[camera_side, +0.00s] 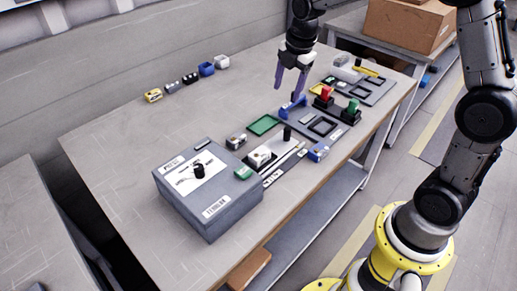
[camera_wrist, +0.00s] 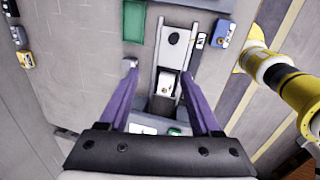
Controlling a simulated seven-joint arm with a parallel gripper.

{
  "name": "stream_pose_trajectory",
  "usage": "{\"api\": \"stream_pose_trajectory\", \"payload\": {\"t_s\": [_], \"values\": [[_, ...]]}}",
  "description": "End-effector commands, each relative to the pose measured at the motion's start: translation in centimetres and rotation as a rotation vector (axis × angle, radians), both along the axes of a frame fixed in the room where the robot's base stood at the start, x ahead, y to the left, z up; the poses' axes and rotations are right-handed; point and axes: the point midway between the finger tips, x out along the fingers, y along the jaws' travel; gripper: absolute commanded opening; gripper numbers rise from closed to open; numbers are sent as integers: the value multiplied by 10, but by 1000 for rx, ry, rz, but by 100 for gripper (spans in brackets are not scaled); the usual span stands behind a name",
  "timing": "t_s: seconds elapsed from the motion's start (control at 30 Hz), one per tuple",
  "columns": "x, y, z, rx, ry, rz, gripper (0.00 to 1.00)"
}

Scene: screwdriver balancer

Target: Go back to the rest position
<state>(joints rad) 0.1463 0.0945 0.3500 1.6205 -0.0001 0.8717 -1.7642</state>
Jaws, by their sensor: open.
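My gripper (camera_side: 290,86) is open, with two purple fingers pointing down over the table. In the side view it hangs above the area by a blue part (camera_side: 292,107), and I cannot tell the exact height. In the wrist view the fingers of my gripper (camera_wrist: 157,80) are spread apart with nothing held between them. Below and between them shows a grey rail fixture with a white block (camera_wrist: 168,82) on it. A green frame (camera_wrist: 134,22) lies to the left of the rail.
A grey box (camera_side: 208,190) with labels and a black knob stands at the table's front left. Red (camera_side: 326,93) and green (camera_side: 353,106) pieces stand on black bases to the right. Several small items line the back. The left middle of the table (camera_side: 150,130) is clear.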

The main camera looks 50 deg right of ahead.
Motion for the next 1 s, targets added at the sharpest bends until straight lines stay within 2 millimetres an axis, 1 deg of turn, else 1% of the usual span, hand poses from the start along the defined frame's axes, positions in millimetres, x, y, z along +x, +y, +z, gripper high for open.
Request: {"api": "stream_pose_trajectory", "payload": {"t_s": [0.03, 0.07, 0.1, 0.17, 0.2, 0.27, 0.3, 0.37, 0.4, 0.47, 0.5, 0.57, 0.6, 0.7, 0.8, 0.87, 1.0], "values": [[-14, 9, 26, 0, -49, -15, 65], [-22, 13, 39, 4, -72, -34, 65], [-35, 19, 53, 12, -101, -64, 65], [-56, 27, 73, 31, -144, -123, 65], [-70, 32, 84, 48, -172, -170, 65], [-94, 39, 98, 78, -211, -246, 65], [-110, 43, 104, 103, -235, -305, 65], [-135, 49, 112, 147, -269, -401, 65], [-153, 52, 115, 180, -288, -471, 65], [-179, 57, 115, 236, -313, -587, 65], [-195, 59, 113, 275, -326, -667, 65], [-216, 62, 108, 334, -335, -789, 65], [-228, 63, 102, 372, -336, -873, 65], [-252, 64, 86, 453, -320, -1080, 65], [-265, 64, 69, 502, -283, -1267, 65], [-268, 64, 62, 521, -261, -1358, 65], [-269, 64, 61, 562, -248, -1487, 65]]}}
